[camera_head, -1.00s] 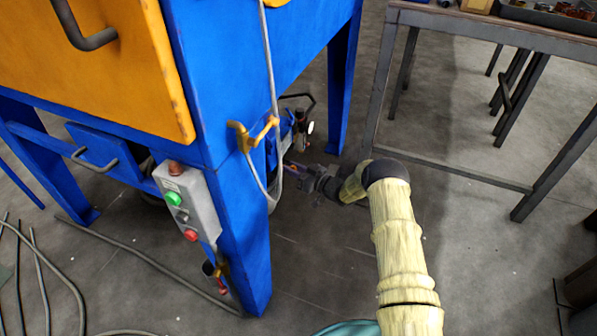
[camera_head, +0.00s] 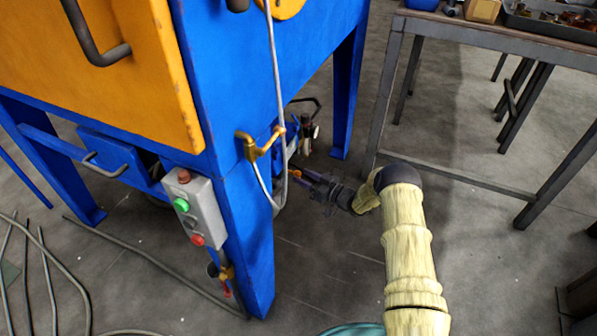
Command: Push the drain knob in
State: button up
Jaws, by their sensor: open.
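My gripper (camera_head: 302,177) is at the end of my cream-sleeved arm (camera_head: 405,240). It points left, close to the right side of the blue drum blaster (camera_head: 245,225), under the grey hose and brass valve (camera_head: 258,146). The gripper is open. Small fittings with a round gauge-like part (camera_head: 307,131) sit on the machine's right side, just above and behind the gripper. I cannot make out the drain knob for certain; it is too small or hidden near the gripper and hose. Whether the fingers touch anything is not clear.
A grey control box (camera_head: 196,208) with green and red buttons is on the machine's front. A grey hose (camera_head: 272,75) hangs beside my gripper. A metal table (camera_head: 470,35) stands at the right. Cables lie on the floor at left. The floor between machine and table is clear.

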jog(key=p+v, duration=0.5)
jog(key=v, duration=0.8)
jog(key=shift+s+d, duration=0.2)
jog(key=shift+d, duration=0.1)
